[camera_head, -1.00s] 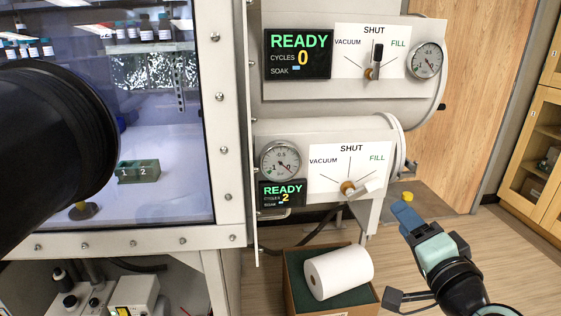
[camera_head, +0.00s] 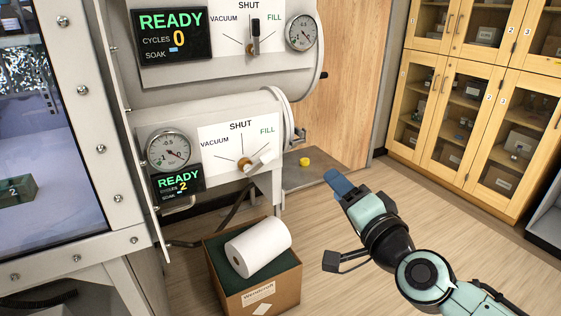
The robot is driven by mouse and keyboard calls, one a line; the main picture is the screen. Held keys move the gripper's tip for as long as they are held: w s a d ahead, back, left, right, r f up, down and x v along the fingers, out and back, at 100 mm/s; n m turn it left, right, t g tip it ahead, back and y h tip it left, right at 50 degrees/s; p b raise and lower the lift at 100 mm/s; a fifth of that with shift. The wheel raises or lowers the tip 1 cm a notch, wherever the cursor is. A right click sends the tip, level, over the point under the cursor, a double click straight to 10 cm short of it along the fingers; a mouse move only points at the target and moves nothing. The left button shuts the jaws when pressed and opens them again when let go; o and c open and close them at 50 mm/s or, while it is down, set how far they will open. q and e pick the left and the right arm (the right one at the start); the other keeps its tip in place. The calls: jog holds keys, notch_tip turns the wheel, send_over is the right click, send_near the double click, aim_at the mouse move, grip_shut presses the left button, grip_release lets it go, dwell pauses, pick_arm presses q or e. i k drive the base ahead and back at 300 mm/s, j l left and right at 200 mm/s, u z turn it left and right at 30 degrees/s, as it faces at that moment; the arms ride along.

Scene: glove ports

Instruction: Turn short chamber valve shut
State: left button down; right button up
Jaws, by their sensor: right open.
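The lower chamber (camera_head: 222,108), which looks the shorter of the two, carries a white valve plate (camera_head: 212,150) marked VACUUM, SHUT and FILL. Its valve handle (camera_head: 262,160) points right, toward the FILL side, away from SHUT. The lower display (camera_head: 178,185) reads READY, cycles 2, beside a round gauge (camera_head: 168,149). My right gripper (camera_head: 338,184) has blue fingertips and is open and empty. It is right of the handle and lower in the picture, apart from it. My left gripper is out of view.
The upper chamber's valve lever (camera_head: 254,36) points up at SHUT; its display (camera_head: 172,34) reads cycles 0. A cardboard box (camera_head: 257,292) with a white roll (camera_head: 258,247) stands below the lower chamber. A small yellow object (camera_head: 304,161) lies beyond. Wooden cabinets (camera_head: 470,100) stand at right; floor between is clear.

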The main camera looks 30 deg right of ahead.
aim_at(249, 169)
jog(key=z, duration=1)
